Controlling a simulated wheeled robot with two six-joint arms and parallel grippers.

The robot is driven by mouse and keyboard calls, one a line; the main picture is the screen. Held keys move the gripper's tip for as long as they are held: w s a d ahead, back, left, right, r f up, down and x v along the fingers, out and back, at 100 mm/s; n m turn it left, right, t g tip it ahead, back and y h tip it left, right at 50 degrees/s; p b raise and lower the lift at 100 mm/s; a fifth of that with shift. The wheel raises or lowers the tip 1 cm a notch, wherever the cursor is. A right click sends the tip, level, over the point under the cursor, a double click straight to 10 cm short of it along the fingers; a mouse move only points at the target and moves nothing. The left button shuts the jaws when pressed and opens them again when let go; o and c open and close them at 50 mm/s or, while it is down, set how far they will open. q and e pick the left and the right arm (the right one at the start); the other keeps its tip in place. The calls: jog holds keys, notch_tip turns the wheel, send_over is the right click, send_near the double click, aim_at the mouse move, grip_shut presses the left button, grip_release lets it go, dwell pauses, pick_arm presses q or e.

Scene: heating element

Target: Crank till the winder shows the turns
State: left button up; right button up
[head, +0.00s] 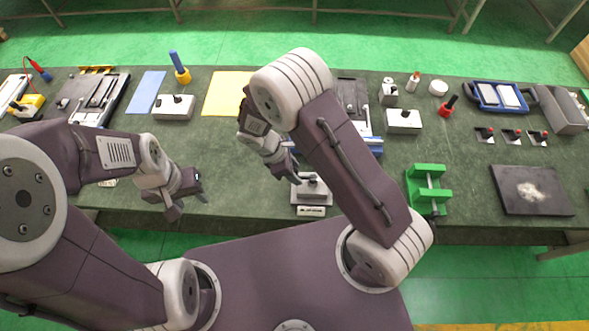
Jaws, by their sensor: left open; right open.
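A small grey device (311,187) with a dark knob or handle on top sits near the table's front edge. A pale plate with a dark strip (313,211), possibly a display, lies at its front; I cannot read it. This may be the winder, and I cannot make out a crank clearly. My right gripper (291,170) is open, just left of and close to the device; whether it touches is unclear. My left gripper (187,200) is open and empty over the front edge, well left of the device. My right arm hides part of the table behind it.
A green stand with a rod (428,189) and a dark plate with a whitish patch (532,190) stand right. Behind are grey boxes with black knobs (174,107) (403,121), yellow (226,94) and blue (146,92) sheets, and a blue-framed tray (497,96). The front-left table is mostly clear.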

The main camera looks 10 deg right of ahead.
jog(key=shift+s+d, duration=0.1)
jog(key=shift+s, duration=0.05)
jog(key=shift+f, duration=0.15)
jog(key=shift+c, duration=0.3)
jog(key=shift+w, duration=0.3)
jog(key=c, duration=0.5)
grip_shut()
